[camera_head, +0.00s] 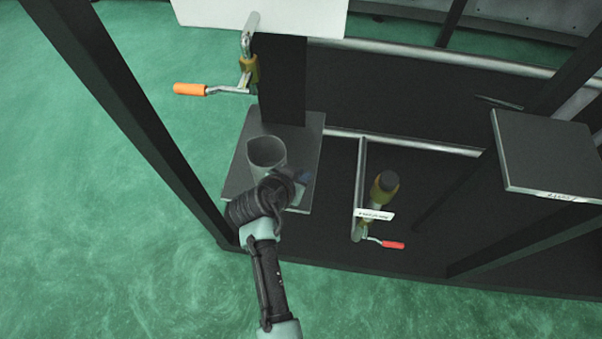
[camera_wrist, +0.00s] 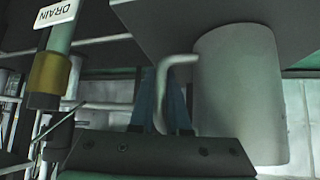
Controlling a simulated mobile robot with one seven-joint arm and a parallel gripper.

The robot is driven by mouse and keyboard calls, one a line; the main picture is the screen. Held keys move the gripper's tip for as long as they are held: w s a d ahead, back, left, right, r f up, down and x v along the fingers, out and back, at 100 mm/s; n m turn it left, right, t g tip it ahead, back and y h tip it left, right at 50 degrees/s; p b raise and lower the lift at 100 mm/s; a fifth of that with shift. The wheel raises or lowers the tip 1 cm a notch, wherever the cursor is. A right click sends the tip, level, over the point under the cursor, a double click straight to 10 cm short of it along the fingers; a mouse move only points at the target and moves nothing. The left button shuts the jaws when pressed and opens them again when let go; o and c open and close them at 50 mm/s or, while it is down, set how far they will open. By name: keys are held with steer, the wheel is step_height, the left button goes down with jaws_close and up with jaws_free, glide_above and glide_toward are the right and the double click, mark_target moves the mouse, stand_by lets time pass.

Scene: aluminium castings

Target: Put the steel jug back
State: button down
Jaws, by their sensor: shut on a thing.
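The steel jug (camera_head: 267,158) is a grey cylinder with an open top, upright at the small dark platform (camera_head: 238,182) below a post. I cannot tell whether its base rests on the platform or is just above it. The wrist view, which looks upside down, shows the jug (camera_wrist: 238,95) large at the right with its bent handle (camera_wrist: 162,85) toward the middle. My gripper (camera_head: 299,183) is at the jug's near right side, partly hidden by my wrist. In the wrist view its blue fingers (camera_wrist: 163,108) are shut on the handle.
A valve with an orange handle (camera_head: 190,89) is behind the jug, to the left. A pipe with a red-handled valve (camera_head: 392,244) and a white label (camera_head: 374,214) stands to the right. Another raised dark plate (camera_head: 545,155) is at far right. A dark frame post (camera_head: 130,110) rises at left.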

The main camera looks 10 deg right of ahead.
steer(key=c, duration=0.9)
jaws_free()
steer(key=shift+r, duration=0.15)
steer(key=p+v, duration=0.2)
steer(key=v, duration=1)
steer(key=shift+a, duration=0.1)
